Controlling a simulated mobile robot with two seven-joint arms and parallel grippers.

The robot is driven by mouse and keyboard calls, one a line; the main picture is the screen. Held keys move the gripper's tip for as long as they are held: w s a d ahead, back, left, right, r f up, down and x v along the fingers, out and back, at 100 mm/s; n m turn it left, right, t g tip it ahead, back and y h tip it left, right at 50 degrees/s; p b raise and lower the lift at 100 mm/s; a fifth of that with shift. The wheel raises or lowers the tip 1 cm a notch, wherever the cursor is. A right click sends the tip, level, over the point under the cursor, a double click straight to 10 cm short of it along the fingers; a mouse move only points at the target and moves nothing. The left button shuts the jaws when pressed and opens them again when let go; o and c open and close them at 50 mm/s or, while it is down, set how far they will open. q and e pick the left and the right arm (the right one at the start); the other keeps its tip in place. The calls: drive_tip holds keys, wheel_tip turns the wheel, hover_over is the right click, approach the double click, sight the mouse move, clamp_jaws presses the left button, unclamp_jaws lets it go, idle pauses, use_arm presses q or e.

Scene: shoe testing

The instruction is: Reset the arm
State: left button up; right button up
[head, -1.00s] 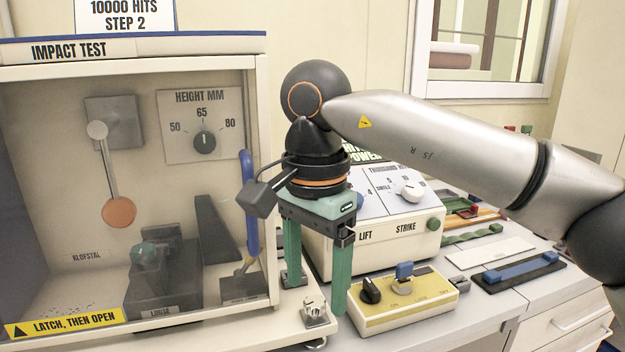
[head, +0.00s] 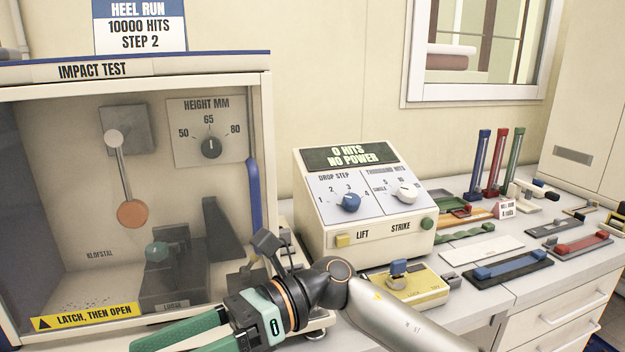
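My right arm comes in from the lower right, low in front of the counter. Its gripper (head: 165,343) lies at the bottom of the head view, pointing left, in front of the impact test cabinet (head: 262,120). Its two green fingers show apart at their bases, and I see nothing between them; part of the fingers is cut off by the lower edge. My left gripper is not in view.
The control box (head: 330,232) reads "0 HITS NO POWER". A yellow box (head: 432,293) with a blue-topped switch stands in front of it, partly behind my arm. Coloured bars and trays (head: 510,266) fill the counter at right. A drawer unit (head: 560,320) is below.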

drive_tip(key=w+d+m+t+y+p, duration=0.1)
drive_tip(key=w+d+m+t+y, duration=0.1)
drive_tip(key=w+m+t+y, duration=0.5)
drive_tip(key=w+d+m+t+y+p, duration=0.1)
drive_tip(key=d+m+t+y, duration=0.2)
drive_tip(key=m, duration=0.7)
drive_tip(key=w+d+f+m+t+h+p, duration=0.1)
drive_tip(key=w+d+f+m+t+h, duration=0.2)
drive_tip(key=d+f+m+t+h, duration=0.5)
drive_tip(key=w+d+f+m+t+h, duration=0.1)
drive_tip(key=w+f+m+t+h, duration=0.25)
drive_tip(key=m+t, duration=0.8)
drive_tip(key=s+d+f+m+g+h+p, duration=0.1)
drive_tip(key=s+d+f+m+g+h, duration=0.1)
drive_tip(key=d+f+m+h, duration=0.45)
drive_tip(key=s+d+f+m+g+h, duration=0.1)
drive_tip(key=s+d+f+m+g, duration=0.15)
drive_tip(key=f+m, duration=0.45)
drive_tip(key=s+d+f+m+g+h, duration=0.2)
drive_tip(key=s+d+f+g, duration=0.1)
drive_tip(key=s+f, duration=0.4)
drive_tip(key=s+d+f+m+g+h+p, duration=0.1)
drive_tip(key=s+d+f+m+g, duration=0.1)
drive_tip(key=s+d+f, duration=0.4)
wheel_tip(320, 180, down, 3)
drive_tip(key=shift+s+r+g+h, duration=0.2)
drive_tip(key=shift+s+g+h, duration=0.25)
drive_tip(key=shift+s, duration=0.55)
